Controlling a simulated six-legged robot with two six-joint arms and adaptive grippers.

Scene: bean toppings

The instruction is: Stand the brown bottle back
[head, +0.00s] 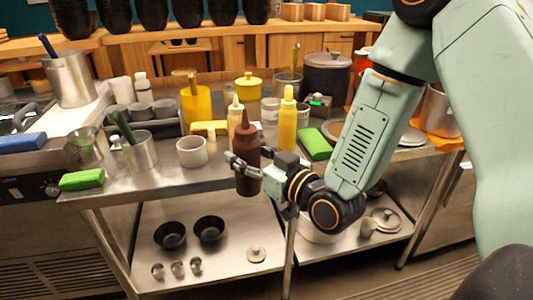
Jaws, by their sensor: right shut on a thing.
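The brown bottle (247,152) is upright in the head view, at the front edge of the steel table (180,178). My right gripper (244,164) is shut on it around its lower middle. The bottle's base appears in front of the table's edge, so it seems held in the air rather than resting on the top. A yellow bottle (288,118) stands behind it to the right, and a pale cream bottle (235,116) stands just behind it. My left gripper is not in view.
A white cup (192,151) and a metal cup (142,150) stand left of the bottle. A green sponge (315,143) lies to the right. A yellow container (196,104) stands behind. Black bowls (209,229) sit on the lower shelf. A little bare tabletop shows beside the white cup.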

